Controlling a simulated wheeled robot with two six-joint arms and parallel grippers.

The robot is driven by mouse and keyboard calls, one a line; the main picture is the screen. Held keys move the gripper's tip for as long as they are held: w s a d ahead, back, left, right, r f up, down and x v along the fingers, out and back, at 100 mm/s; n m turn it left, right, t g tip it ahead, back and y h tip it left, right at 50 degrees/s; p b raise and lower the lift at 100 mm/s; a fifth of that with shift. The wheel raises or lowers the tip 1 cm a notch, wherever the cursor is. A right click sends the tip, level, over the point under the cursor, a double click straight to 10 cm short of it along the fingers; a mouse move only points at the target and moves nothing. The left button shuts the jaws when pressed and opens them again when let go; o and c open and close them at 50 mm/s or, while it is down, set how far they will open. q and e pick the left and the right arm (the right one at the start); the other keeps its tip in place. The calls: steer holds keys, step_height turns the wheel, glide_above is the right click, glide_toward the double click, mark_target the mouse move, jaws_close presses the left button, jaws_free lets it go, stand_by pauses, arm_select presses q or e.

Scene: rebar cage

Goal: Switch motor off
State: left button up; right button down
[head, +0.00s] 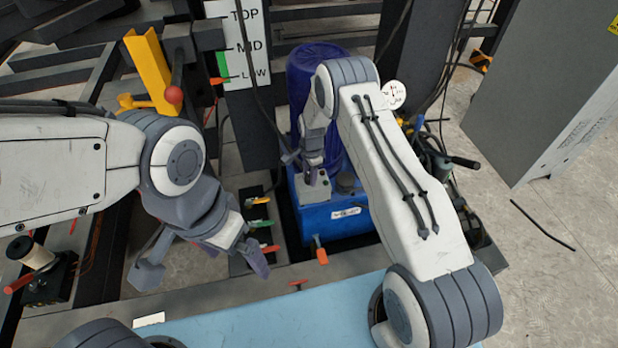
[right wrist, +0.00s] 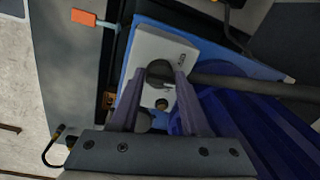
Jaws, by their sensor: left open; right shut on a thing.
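A light grey switch box (head: 315,188) sits on top of a blue tank (head: 335,222), beside a dark blue ribbed cylinder (head: 303,68). In the right wrist view the switch box (right wrist: 165,50) has a round dark knob (right wrist: 158,72) and a smaller round button (right wrist: 161,104). My right gripper (head: 313,170) is over the box. In its wrist view, my right gripper (right wrist: 160,78) is shut on the dark knob, one finger on each side. The knob's setting and the box's small print are unreadable. My left gripper (head: 203,268) is open and empty, left of the tank.
Orange, green and red-handled levers (head: 262,225) stand between my left gripper and the tank. A red-balled lever (head: 174,95) and a TOP/MID/LOW scale (head: 240,45) are at the back left. A grey cabinet (head: 550,90) stands right. A light blue surface (head: 270,322) lies in front.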

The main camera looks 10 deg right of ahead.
steer(key=n+b, duration=0.1)
steer(key=n, duration=0.3)
steer(key=shift+s+f+n, duration=0.1)
steer(key=shift+f+n, duration=0.05)
steer(key=shift+n, duration=0.15)
steer(key=shift+d+n+g+b, duration=0.1)
steer(key=shift+n+g+b, duration=0.2)
steer(key=shift+n+b, duration=1)
steer(key=shift+n+y+p, duration=0.3)
steer(key=shift+n+p, duration=0.15)
steer(key=shift+n, duration=0.25)
steer(key=shift+c, duration=2.2)
jaws_free()
steer(key=shift+d, duration=0.1)
steer(key=shift+r, duration=0.3)
step_height(320, 180, up, 10)
steer(key=shift+d, duration=0.2)
